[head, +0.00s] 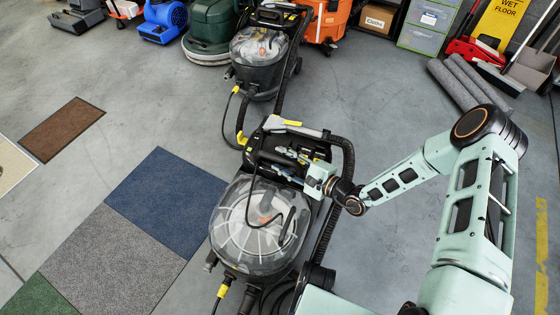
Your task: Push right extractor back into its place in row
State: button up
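A black extractor (262,225) with a large clear dome stands out on the open floor in front of me, its hose and cables running along its sides. A second, similar extractor (258,47) stands farther back, close to the row of machines. My gripper (287,171) is at the black upper part of the near extractor, behind its dome and below its handle bar. It overlaps dark parts there, so I cannot tell whether its fingers are open, shut or touching.
The back row holds a blue blower (163,20), a green floor machine (209,30) and an orange machine (327,20). Rolled grey mats (462,83) lie at the right. Carpet tiles (170,199) lie left of the near extractor. Bare floor shows between them and the row.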

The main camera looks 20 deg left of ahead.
jog(key=shift+w+a+f, duration=0.15)
jog(key=shift+a, duration=0.4)
grip_shut()
